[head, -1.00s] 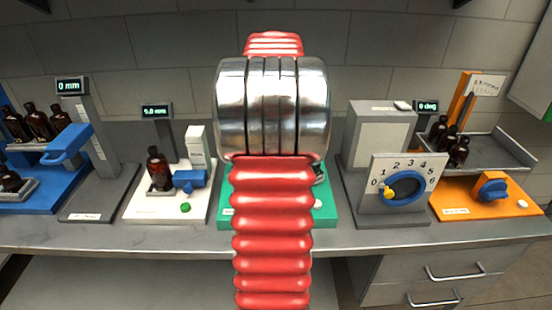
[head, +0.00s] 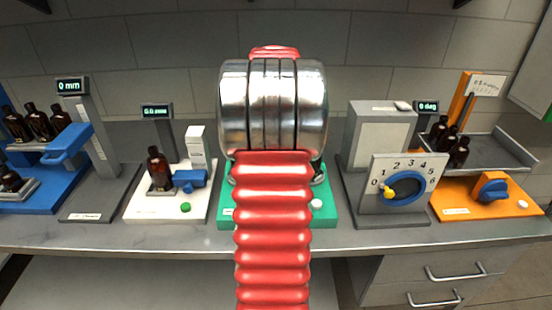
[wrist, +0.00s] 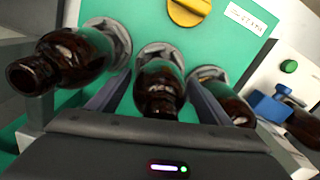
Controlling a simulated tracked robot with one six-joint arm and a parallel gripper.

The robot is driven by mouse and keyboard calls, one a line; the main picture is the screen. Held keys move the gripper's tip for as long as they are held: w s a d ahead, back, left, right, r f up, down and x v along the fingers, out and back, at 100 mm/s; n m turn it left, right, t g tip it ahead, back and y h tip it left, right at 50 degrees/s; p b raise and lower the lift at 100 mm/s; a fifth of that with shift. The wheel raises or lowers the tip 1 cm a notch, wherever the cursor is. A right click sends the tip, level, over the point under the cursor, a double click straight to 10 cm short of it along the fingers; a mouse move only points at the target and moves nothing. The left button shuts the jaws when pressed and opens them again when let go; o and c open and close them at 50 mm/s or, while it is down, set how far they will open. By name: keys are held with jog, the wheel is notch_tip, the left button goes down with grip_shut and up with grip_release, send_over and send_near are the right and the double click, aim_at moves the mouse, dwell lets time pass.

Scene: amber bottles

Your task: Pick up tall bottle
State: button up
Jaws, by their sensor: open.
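In the wrist view three amber bottles stand in grey round holders on a green station (wrist: 140,22). The left bottle (wrist: 70,58) reaches farthest toward the camera and looks the tallest, though the perspective makes this unsure. The middle bottle (wrist: 158,88) lies between the two dark fingers of my gripper (wrist: 157,98). The fingers are open, one on each side of it, with no clear contact visible. The right bottle (wrist: 228,100) is partly hidden by the right finger. In the head view my arm hides these bottles and my gripper; only edges of the green station (head: 325,208) show.
The green station carries a yellow knob (wrist: 188,10). Left of it in the head view is a white station (head: 140,208) with an amber bottle (head: 159,168). A grey dial station (head: 395,222) and an orange station (head: 480,208) stand to the right. Several bottles sit at far left.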

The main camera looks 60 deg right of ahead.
jog(key=shift+c, duration=0.3)
jog(key=c, duration=1.2)
